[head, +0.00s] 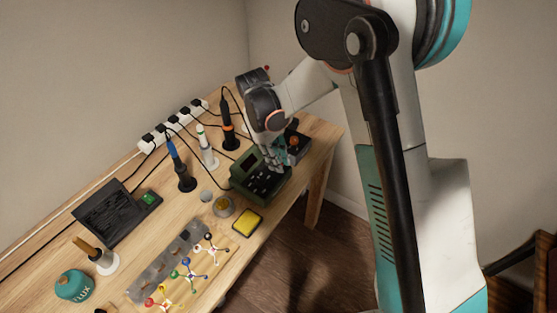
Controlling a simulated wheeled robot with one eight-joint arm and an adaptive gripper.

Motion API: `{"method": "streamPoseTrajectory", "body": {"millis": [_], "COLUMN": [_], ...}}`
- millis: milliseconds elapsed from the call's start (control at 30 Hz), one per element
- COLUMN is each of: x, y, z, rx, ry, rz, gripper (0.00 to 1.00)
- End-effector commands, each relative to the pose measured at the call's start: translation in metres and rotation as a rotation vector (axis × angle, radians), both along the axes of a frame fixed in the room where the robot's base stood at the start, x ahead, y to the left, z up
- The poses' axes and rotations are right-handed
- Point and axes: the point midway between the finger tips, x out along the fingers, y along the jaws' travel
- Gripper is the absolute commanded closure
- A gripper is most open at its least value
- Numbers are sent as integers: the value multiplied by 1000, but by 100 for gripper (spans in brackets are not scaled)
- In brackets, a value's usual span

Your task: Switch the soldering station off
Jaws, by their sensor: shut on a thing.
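A dark green box-shaped unit (244,183) with a small display and dark controls on top stands near the right end of the workbench. It looks like the soldering station. My gripper (275,163) reaches down onto its far right part, fingers shut at its top. The exact part between the fingers is hidden and too small to tell. A small dark unit with an orange knob (293,142) stands right behind, close to the fingers. I cannot read any switch position or lit display.
Irons in stands, one blue-handled (172,150), one white (204,145), one black and orange (227,125), stand left and behind. A yellow sponge (247,222) and a round tin (223,207) lie in front. A power strip (172,126) with cables runs along the wall.

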Motion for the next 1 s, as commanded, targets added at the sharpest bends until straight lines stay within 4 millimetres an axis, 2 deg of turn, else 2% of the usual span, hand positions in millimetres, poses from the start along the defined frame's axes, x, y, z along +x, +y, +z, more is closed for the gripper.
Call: {"method": "streamPoseTrajectory", "body": {"millis": [133, 167, 233, 267, 667, 767, 1000], "x": [0, 0, 0, 0, 1, 3, 11], "y": [0, 0, 0, 0, 1, 4, 15], "z": [0, 0, 0, 0, 5, 17, 63], "rx": [1, 1, 1, 1, 2, 2, 1], "ry": [-1, -1, -1, -1, -1, -1, -1], "rz": [0, 0, 0, 0, 0, 0, -1], "gripper": [100, 78, 62, 60, 60, 60, 60]}}
